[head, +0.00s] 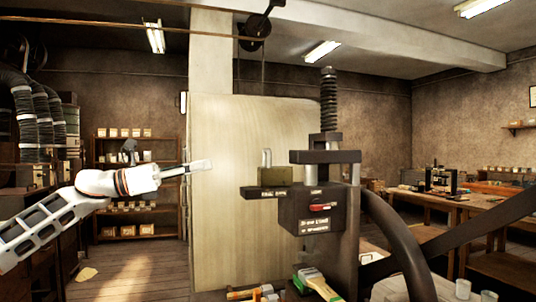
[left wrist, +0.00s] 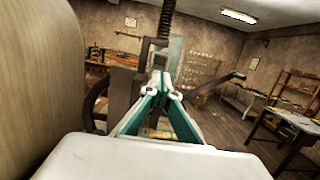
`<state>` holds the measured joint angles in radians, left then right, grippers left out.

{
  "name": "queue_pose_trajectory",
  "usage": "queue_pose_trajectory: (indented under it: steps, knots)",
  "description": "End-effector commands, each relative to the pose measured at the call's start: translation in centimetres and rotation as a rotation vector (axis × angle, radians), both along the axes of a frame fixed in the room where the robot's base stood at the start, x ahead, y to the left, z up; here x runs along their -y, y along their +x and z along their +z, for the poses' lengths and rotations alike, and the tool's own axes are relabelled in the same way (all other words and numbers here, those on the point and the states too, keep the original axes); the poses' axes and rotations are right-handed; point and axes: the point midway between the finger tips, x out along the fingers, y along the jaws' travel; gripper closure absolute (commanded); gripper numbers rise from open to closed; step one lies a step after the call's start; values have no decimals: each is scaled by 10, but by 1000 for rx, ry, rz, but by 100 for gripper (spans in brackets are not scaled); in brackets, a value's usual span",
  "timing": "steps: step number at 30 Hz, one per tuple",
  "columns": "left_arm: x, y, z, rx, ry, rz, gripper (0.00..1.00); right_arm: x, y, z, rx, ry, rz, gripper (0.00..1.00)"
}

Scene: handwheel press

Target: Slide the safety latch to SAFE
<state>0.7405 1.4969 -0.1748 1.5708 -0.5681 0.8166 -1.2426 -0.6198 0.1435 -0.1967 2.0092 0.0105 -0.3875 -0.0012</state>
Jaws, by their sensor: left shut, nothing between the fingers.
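The handwheel press (head: 345,215) stands right of the middle in the head view. A small red latch (head: 319,207) sits on the front of its dark box, with a white label plate below; I cannot read the latch's setting. My left gripper (head: 207,164) is left of the press, pointing right, above latch height in the picture and apart from the press. In the left wrist view its teal fingers (left wrist: 164,84) are shut and empty, with the press screw (left wrist: 165,22) behind them. The latch cannot be made out there. My right gripper is not in view.
An olive block (head: 267,175) sits on a ledge left of the press head. A large pale rounded panel (head: 235,200) stands behind my left gripper. A dark handwheel (head: 400,245) curves at the lower right. A green-headed brush (head: 318,284) lies at the press's foot.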

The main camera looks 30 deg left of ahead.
Motion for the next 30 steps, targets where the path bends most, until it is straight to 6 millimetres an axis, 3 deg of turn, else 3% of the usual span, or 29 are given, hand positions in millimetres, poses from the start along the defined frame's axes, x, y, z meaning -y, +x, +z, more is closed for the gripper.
queue_pose_trajectory:
  steps: [13, 19, 25, 30]
  knots:
    - [-2, -3, 4, 5, 11, -1, 100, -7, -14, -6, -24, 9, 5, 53]
    - [1, -1, 10, 12, 8, 0, 100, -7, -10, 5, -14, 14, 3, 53]
    - [17, 15, 20, 14, 8, -5, 100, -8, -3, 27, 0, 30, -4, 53]
    - [37, 40, 25, 14, 7, -3, 100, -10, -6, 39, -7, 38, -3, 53]
